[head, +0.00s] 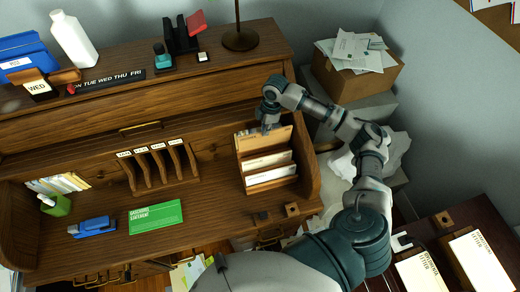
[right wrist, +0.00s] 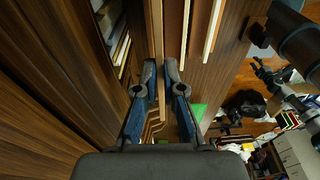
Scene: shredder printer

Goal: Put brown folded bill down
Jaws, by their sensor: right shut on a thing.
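The brown folded bill (head: 266,139) is a tan upright sheet at the back of the wooden letter sorter (head: 270,186), at the right end of the desk. My right gripper (head: 267,124) is at its top edge, shut on it. In the right wrist view the fingertips (right wrist: 161,66) pinch the bill's tan edge (right wrist: 157,30). Whether the bill's bottom touches the sorter is hidden. My left gripper is not in the head view. A dark, small claw-like part shows at the right of the right wrist view, too unclear to read.
White envelopes (head: 268,172) stand in the sorter's front slots. The desk's right side wall (head: 307,150) is close by. A green card (head: 156,216) and a blue stapler (head: 92,227) lie on the desktop. Pigeonhole dividers (head: 158,168) stand left of the sorter.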

